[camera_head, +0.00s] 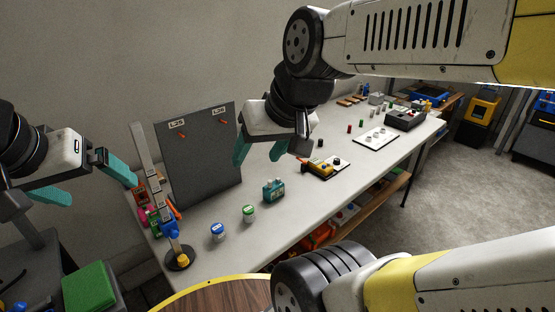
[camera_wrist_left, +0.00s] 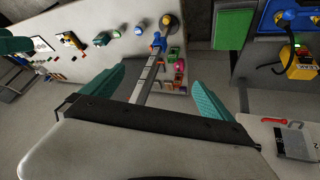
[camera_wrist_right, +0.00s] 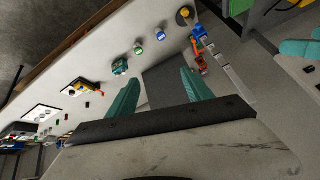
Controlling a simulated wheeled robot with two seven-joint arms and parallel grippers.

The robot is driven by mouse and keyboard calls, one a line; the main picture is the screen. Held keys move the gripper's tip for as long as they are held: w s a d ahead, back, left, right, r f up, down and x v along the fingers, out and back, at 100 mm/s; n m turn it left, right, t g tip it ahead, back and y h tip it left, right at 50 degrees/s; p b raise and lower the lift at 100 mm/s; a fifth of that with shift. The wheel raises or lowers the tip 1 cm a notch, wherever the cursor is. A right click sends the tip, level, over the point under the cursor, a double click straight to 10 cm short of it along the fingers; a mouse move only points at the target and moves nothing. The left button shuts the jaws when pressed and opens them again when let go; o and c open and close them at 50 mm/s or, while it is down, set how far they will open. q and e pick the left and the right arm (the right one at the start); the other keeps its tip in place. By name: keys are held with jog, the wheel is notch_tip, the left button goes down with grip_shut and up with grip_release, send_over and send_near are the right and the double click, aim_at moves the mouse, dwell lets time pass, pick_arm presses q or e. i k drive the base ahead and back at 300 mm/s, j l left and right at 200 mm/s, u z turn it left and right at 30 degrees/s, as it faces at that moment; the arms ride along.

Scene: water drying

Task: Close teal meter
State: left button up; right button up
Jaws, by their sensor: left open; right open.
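The teal meter (camera_head: 273,190) stands on the grey-white workbench, right of two small jars. It shows small in the right wrist view (camera_wrist_right: 119,67) and in the left wrist view (camera_wrist_left: 101,39). Whether its cover is open or shut is too small to tell. My right gripper (camera_head: 257,160) is open and empty, above the bench and up from the meter in the head view, apart from it. My left gripper (camera_head: 98,192) is open and empty at the far left, beyond the upright scale and well away from the meter.
A green-lidded jar (camera_head: 249,213) and a blue-lidded jar (camera_head: 217,231) stand left of the meter. A grey panel (camera_head: 200,155) stands upright behind them. An upright scale stand (camera_head: 180,258) is at the bench's left end. A yellow tool (camera_head: 318,167) lies to the right.

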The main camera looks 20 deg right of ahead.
aim_at(273, 191)
jog(key=i+l+u, duration=0.2)
jog(key=l, duration=1.1)
jog(key=i+l+u, duration=0.25)
jog(key=l, duration=1.05)
jog(key=l+u, duration=0.2)
jog(key=l, duration=1.15)
jog(key=i, duration=0.05)
